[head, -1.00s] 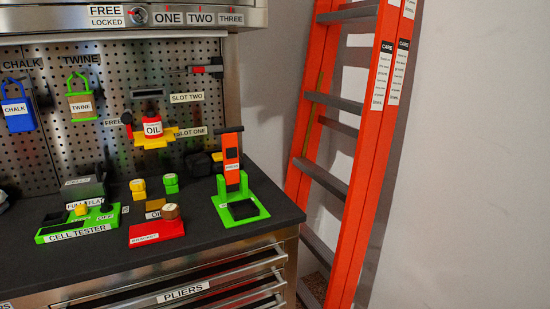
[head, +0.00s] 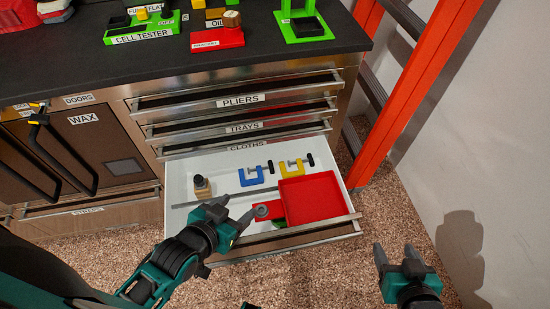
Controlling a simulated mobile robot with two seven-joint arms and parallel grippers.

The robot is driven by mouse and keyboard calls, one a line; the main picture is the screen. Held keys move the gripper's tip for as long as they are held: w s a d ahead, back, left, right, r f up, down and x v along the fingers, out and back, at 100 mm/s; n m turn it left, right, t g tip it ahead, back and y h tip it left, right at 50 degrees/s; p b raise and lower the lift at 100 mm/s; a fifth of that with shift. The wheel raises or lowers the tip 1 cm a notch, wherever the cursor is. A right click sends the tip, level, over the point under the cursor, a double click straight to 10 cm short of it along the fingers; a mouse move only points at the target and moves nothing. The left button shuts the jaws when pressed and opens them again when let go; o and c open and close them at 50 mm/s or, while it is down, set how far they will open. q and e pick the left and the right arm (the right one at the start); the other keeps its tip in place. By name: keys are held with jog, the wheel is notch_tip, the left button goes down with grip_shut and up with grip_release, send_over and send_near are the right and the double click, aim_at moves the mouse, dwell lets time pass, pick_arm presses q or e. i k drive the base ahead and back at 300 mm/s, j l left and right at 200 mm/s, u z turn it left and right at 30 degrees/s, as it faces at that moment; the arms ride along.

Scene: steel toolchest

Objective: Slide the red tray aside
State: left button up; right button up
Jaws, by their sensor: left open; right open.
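The red tray (head: 312,197) lies in the front right part of an open white-lined drawer (head: 232,166). A small red tab (head: 268,211) with a grey round spot sticks out on its left side. A bit of something green (head: 279,222) shows by the tray's front left corner, mostly hidden. My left gripper (head: 241,207) is open over the drawer's front, its right fingertip at or just above the tab; I cannot tell whether it touches. My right gripper (head: 395,253) is open and empty, right of the drawer, above the carpet.
A blue clamp (head: 256,177), a yellow clamp (head: 293,168) and a small dark-topped object (head: 202,187) lie in the drawer. A thin grey strip crosses its left part. The drawer's front edge (head: 290,238) is steel. An orange ladder (head: 415,100) stands at the right.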

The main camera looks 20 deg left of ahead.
aim_at(309, 198)
jog(key=k+z, duration=0.2)
jog(key=z, duration=0.15)
jog(key=k+l+z, duration=0.15)
jog(key=z, duration=0.2)
